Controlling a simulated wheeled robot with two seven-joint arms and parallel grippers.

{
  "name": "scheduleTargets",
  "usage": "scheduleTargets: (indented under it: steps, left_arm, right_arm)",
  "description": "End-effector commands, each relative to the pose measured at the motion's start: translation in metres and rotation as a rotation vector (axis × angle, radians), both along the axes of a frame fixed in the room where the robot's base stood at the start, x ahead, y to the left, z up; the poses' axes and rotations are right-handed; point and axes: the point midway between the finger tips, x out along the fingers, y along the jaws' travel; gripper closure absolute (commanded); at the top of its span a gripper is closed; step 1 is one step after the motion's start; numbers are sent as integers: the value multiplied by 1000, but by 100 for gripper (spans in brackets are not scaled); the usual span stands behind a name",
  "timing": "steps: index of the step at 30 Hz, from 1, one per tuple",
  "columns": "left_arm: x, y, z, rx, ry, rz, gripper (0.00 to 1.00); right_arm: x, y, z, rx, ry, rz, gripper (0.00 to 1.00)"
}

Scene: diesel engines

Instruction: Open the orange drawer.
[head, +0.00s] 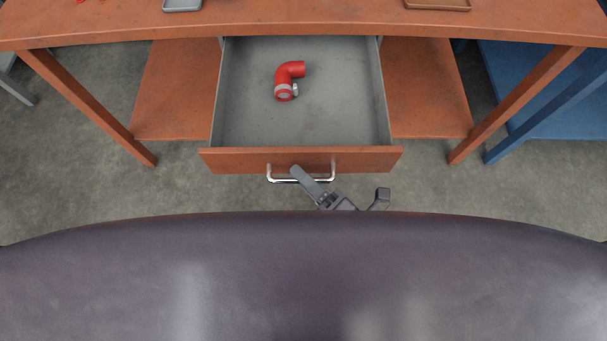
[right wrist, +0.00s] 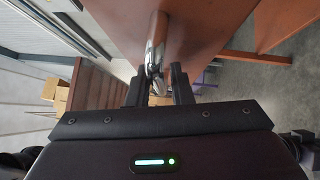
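The orange drawer (head: 340,160) stands pulled well out from under the orange workbench (head: 330,22) in the head view, with its grey inside showing. Its chrome handle (head: 284,180) is on the orange front, and it also shows in the right wrist view (right wrist: 156,42). My left gripper is out of both views.
A red elbow hose (head: 288,75) with a metal clamp lies in the drawer. A grey tray (head: 182,5) and a brown tray (head: 437,4) sit on the bench top. A blue bench (head: 550,100) stands at the right. Bench legs flank the drawer.

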Motion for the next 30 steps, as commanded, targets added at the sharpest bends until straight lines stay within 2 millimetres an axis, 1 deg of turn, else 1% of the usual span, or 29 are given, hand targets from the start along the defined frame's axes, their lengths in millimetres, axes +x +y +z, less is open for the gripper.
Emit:
scheduleTargets:
  steps: [5, 12, 16, 21, 30]
  left_arm:
    - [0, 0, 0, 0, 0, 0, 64]
    - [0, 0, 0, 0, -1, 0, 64]
    - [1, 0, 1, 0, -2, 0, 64]
    - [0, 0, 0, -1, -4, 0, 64]
    - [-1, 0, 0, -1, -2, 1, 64]
  right_arm:
    - [-10, -9, -3, -2, 3, 3, 80]
    - [-39, -39, -8, -3, 3, 2, 80]
    - [-50, -50, -10, -2, 3, 1, 80]
    - [-54, -56, -10, -1, 1, 0, 80]
    - [-54, -56, -10, 0, 0, -1, 80]
